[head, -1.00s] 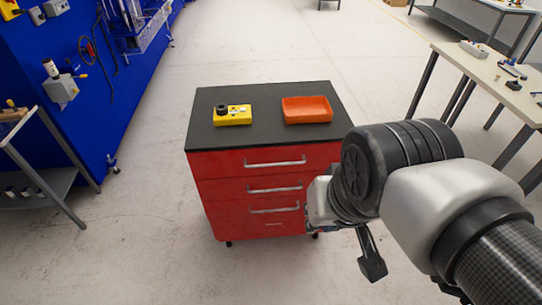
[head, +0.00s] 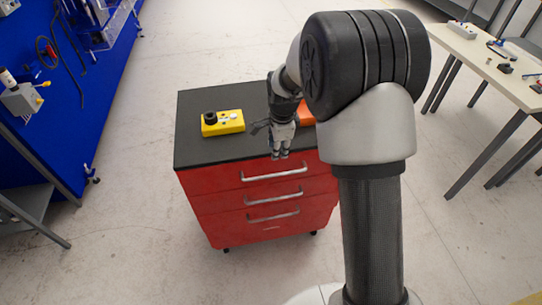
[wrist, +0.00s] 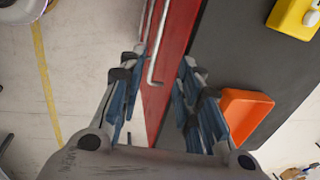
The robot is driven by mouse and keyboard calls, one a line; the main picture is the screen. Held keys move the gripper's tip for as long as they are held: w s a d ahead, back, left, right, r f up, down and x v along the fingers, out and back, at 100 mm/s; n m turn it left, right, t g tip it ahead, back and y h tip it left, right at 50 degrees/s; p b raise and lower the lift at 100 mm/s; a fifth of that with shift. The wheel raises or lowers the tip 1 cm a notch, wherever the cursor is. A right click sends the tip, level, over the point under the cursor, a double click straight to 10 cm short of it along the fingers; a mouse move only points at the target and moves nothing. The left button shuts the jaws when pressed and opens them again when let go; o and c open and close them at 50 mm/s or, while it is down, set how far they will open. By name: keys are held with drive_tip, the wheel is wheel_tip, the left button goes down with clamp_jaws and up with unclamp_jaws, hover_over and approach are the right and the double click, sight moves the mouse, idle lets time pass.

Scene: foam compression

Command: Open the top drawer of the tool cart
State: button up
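The tool cart is red with a black top (head: 195,150) and stands in the middle of the head view. Its top drawer (head: 225,182) is closed, with a silver bar handle (head: 273,173) across its front. My gripper (head: 280,154) points down at the cart's front top edge, just above the handle in the picture. In the wrist view my gripper (wrist: 161,62) is open, with its fingers apart. The handle (wrist: 153,72) shows between the fingers in that view. I cannot tell how far below the fingertips it lies, and no contact shows.
A yellow box with a black knob (head: 223,123) and an orange tray (head: 307,116), partly hidden by my arm, are on the cart top. A workbench (head: 500,80) stands at the right and a blue panel wall (head: 60,100) at the left. The floor before the cart is clear.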

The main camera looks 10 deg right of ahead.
sight(275, 176)
drive_tip(key=w+f+b, duration=0.1)
drive_tip(key=f, duration=0.4)
drive_tip(key=w+f+b, duration=0.1)
drive_tip(key=f, duration=0.5)
drive_tip(key=w+f+b, duration=0.1)
drive_tip(key=f+b, duration=0.1)
drive_tip(key=f, duration=0.4)
drive_tip(key=shift+w, duration=0.15)
drive_tip(key=shift+c, duration=0.2)
clamp_jaws()
